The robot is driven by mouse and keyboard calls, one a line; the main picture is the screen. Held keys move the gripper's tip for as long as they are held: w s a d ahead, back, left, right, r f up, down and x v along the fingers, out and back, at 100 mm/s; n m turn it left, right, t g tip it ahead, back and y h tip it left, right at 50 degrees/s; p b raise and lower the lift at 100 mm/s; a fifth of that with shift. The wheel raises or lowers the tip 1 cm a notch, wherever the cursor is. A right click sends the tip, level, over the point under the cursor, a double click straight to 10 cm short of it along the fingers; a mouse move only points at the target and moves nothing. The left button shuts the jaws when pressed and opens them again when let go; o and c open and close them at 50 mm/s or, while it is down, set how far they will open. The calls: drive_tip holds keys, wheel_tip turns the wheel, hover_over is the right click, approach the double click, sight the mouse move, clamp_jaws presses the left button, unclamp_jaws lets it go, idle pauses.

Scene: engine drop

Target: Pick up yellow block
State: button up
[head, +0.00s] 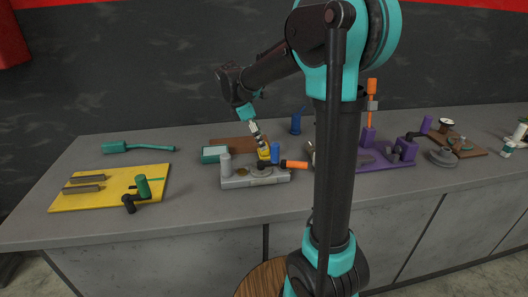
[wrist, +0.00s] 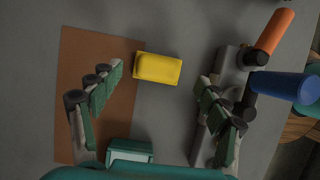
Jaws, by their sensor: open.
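The yellow block (wrist: 158,68) lies on the grey worktop in the wrist view, its left end at the edge of the brown board. In the head view a small yellow patch (head: 263,154) shows just below my gripper (head: 256,134), partly hidden by things around it. In the wrist view my gripper (wrist: 161,80) is open, with one finger to the left of the block and one to the right. Both fingers are apart from the block and nothing is between them in a grip.
A brown board (wrist: 85,55) lies at left and a teal box (wrist: 128,152) near the wrist. At right, close to the right finger, a grey fixture (head: 240,182) carries a blue cylinder (wrist: 285,85) and an orange handle (wrist: 274,32). A yellow board (head: 75,200) lies at far left.

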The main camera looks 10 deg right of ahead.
drive_tip(key=x, duration=0.4)
drive_tip(key=shift+c, duration=0.4)
drive_tip(key=c, duration=1.3)
drive_tip(key=shift+r, duration=0.1)
drive_tip(key=shift+c, duration=0.2)
drive_tip(key=shift+r, duration=0.1)
wheel_tip(320, 180, up, 20)
